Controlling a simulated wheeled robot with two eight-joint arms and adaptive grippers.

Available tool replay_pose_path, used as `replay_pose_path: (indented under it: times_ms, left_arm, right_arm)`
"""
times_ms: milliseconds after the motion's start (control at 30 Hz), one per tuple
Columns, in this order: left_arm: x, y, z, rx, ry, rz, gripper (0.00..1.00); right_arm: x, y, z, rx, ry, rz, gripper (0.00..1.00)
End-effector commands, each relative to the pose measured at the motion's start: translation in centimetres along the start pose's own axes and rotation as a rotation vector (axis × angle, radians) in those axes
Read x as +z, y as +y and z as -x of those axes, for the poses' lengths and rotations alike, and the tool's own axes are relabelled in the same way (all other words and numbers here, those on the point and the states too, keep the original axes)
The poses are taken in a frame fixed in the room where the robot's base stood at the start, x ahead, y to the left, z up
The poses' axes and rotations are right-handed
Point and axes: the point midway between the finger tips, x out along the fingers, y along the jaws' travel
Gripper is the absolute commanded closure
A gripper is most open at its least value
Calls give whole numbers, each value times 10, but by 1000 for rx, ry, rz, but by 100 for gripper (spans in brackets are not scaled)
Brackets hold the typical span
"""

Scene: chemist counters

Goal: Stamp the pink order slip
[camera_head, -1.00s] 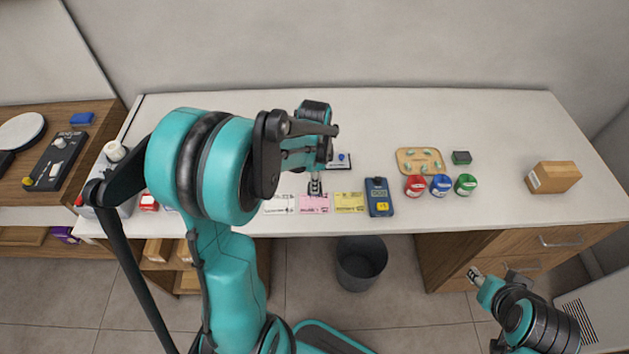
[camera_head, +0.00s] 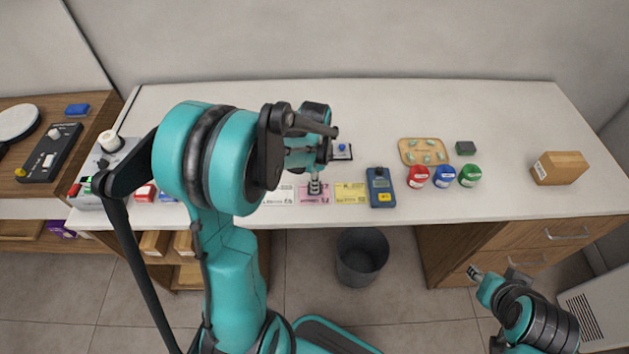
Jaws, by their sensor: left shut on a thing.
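The pink order slip (camera_head: 325,198) lies near the counter's front edge, between a white slip (camera_head: 278,196) and a yellow slip (camera_head: 350,194). My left gripper (camera_head: 315,177) points down over the pink slip and is shut on a small dark stamp (camera_head: 315,190). The stamp is upright and covers the middle of the slip; its foot appears to be at the paper, but contact is hard to tell. My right gripper (camera_head: 475,272) is low at the right, away from the counter top; its jaws are too small to read.
A small dark-edged tray with a blue-topped item (camera_head: 342,148) is behind the slips. A blue handheld device (camera_head: 380,188), red, blue and green jars (camera_head: 443,177), a wooden tray (camera_head: 403,152) and a cardboard box (camera_head: 559,168) stand to the right. The counter's back is clear.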

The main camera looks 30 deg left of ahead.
Motion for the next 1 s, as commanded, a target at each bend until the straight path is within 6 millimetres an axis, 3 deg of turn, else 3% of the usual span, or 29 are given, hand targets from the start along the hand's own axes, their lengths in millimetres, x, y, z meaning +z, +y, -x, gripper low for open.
replay_pose_path:
  times_ms: [1000]
  left_arm:
    - [0,0,-10,0,0,0,99]
  right_arm:
    - [5,0,-7,0,0,0,62]
